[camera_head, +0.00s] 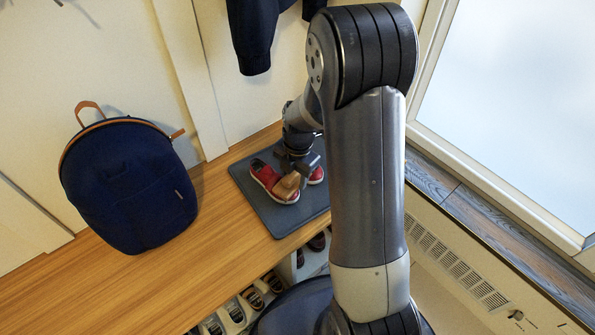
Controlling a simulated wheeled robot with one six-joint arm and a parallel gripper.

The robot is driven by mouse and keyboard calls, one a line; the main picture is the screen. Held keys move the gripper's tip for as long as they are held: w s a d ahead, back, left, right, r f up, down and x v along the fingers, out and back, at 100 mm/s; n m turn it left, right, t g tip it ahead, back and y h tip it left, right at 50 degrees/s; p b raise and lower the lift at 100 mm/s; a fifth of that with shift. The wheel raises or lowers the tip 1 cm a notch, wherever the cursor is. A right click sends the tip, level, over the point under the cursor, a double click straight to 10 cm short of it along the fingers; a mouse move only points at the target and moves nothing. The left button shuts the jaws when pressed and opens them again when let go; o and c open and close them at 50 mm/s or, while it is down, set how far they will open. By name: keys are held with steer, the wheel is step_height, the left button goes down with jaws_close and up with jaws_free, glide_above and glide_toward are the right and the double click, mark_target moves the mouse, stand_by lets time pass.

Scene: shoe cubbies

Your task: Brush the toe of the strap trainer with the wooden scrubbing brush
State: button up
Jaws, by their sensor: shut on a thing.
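A pair of red shoes with pale soles lies on a dark grey mat (290,225) on the wooden bench. The left shoe (262,172) is the clearer one; I take it for the strap trainer, but its strap is too small to make out. Only a little of the other red shoe (317,176) shows at the right. My gripper (293,178) is over the shoes, shut on the wooden scrubbing brush (286,187). The tan brush overlaps the left shoe in the picture; I cannot tell whether its bristles touch it. My arm hides part of the mat.
A navy backpack (130,188) stands on the bench (130,285) at the left. Dark clothing (252,35) hangs on the wall above. Several shoes (254,297) sit in cubbies below the bench. A window and a radiator grille (455,260) are at the right.

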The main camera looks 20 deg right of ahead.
steer(key=shift+s+a+f, duration=0.1)
steer(key=shift+s+a, duration=0.65)
steer(key=shift+a, duration=0.3)
steer(key=shift+w+d, duration=0.7)
steer(key=shift+d, duration=0.3)
steer(key=shift+w+d, duration=0.7)
steer(key=shift+d, duration=0.25)
steer(key=shift+s+a, duration=0.65)
steer(key=shift+a, duration=0.3)
steer(key=shift+s+a+b, duration=0.3)
steer(key=shift+s+a, duration=0.45)
steer(key=shift+a, duration=0.25)
steer(key=shift+w+d, duration=0.7)
steer(key=shift+d, duration=0.3)
steer(key=r+p, duration=0.3)
steer(key=r, duration=0.1)
steer(key=r+p, duration=0.3)
steer(key=r, duration=0.1)
steer(key=shift+s+d+r, duration=0.1)
steer(key=shift+s+r, duration=0.05)
steer(key=shift+s, duration=0.05)
